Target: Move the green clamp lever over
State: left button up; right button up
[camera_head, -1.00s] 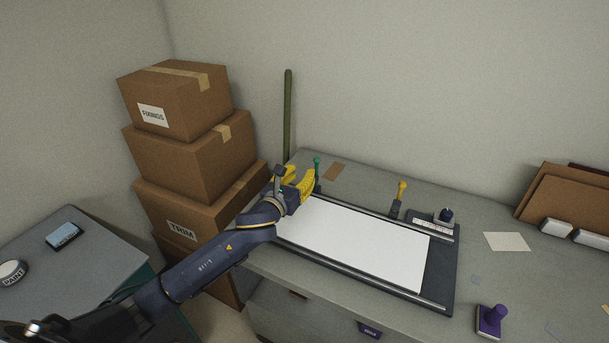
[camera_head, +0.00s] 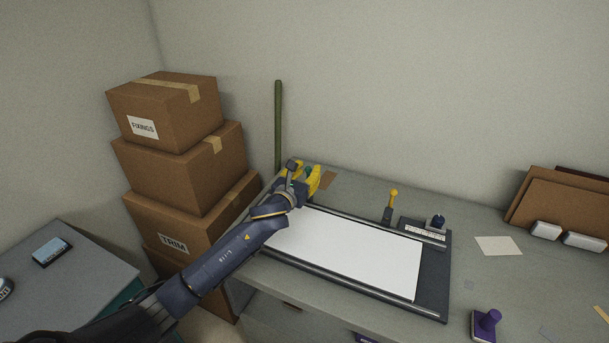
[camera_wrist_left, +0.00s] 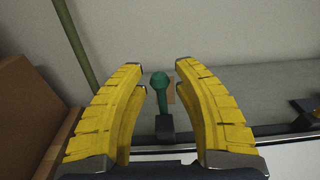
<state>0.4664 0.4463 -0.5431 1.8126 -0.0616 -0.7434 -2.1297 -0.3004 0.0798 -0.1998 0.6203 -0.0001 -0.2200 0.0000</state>
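The green clamp lever (camera_wrist_left: 161,92) stands upright in the left wrist view, with a round knob on a stem above a dark base. My left gripper (camera_wrist_left: 158,67) is open, its yellow fingers spread to either side of the lever with gaps between. I cannot tell how far beyond the fingertips the lever is. My right gripper is not in view.
A dark board with a white sheet (camera_head: 345,252) and metal rails lies on the bench. Stacked cartons (camera_head: 180,170) are left of the arm; a green pole (camera_head: 278,125) stands behind. A purple stamp (camera_head: 486,323) is at right.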

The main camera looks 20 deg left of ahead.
pick_arm(q)
grip_shut()
jog(key=shift+s, duration=0.15)
jog(key=shift+s+a+f, duration=0.15)
jog(key=shift+s, duration=0.55)
jog(key=shift+s+a+f, duration=0.1)
jog(key=shift+s+f, duration=0.05)
jog(key=shift+s, duration=0.55)
jog(key=shift+s, duration=0.15)
jog(key=shift+s+a+f, duration=0.1)
jog(key=shift+s+f, duration=0.25)
jog(key=shift+s, duration=0.25)
jog(key=shift+s+a+f, duration=0.1)
jog(key=shift+s+f, duration=0.25)
jog(key=shift+s, duration=0.25)
